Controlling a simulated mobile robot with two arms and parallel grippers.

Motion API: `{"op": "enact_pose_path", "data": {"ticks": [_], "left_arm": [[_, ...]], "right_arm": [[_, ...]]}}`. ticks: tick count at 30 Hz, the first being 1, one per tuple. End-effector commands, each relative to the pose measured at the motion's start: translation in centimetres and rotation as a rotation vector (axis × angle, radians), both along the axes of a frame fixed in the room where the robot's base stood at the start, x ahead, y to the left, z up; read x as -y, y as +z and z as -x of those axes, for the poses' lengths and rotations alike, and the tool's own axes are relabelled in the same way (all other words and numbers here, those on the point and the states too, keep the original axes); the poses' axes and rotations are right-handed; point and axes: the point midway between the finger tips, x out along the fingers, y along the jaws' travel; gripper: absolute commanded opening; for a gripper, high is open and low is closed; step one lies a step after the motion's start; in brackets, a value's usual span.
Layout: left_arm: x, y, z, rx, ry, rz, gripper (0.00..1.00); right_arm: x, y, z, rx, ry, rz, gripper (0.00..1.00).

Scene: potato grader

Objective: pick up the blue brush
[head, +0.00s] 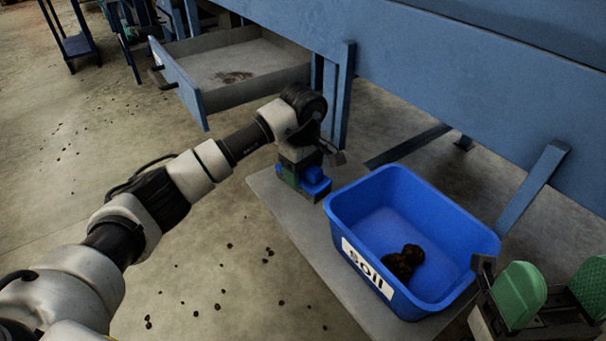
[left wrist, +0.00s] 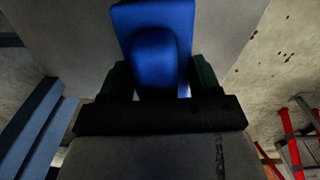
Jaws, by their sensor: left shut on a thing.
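The blue brush (head: 316,184) is at the far left end of the grey board, beside the blue tub. In the left wrist view the brush (left wrist: 154,60) shows as a blue block with a raised rounded part between my dark green fingers. My left gripper (head: 302,176) points down and is shut on this raised part. The brush is on or just above the board; I cannot tell which. Its underside is hidden. My right gripper (head: 556,291) is at the lower right, its two green fingers apart with nothing seen between them.
A blue tub (head: 345,213) labelled "soil" stands on the grey board (head: 290,215), with a dark brown clump (head: 403,262) inside. An open drawer (head: 187,84) juts out behind my left arm. Blue machine framework (head: 470,80) spans the back. Dark crumbs lie on the floor.

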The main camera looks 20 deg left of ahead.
Motion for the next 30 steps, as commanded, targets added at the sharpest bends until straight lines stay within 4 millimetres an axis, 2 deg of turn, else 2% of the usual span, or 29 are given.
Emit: {"op": "enact_pose_path", "data": {"ticks": [5,8,14,21,30], "left_arm": [[0.0,0.2,0.0,0.001,0.0,0.0,0.35],[0.0,1.3,-0.1,0.003,0.0,0.001,0.35],[-0.1,5.4,-0.1,0.004,0.001,-0.001,0.35],[0.0,9.2,-0.1,0.002,0.001,-0.001,0.35],[0.0,10.1,0.0,0.0,0.0,0.001,0.35]], "right_arm": [[0.0,0.1,0.0,0.0,0.0,0.0,0.71],[0.0,0.6,0.1,0.004,0.0,-0.001,0.71],[0.2,-0.5,0.9,-0.071,0.002,-0.005,0.71],[0.2,0.8,1.0,-0.07,0.003,-0.007,0.71],[0.2,1.0,1.0,-0.07,0.003,-0.006,0.71]]}}
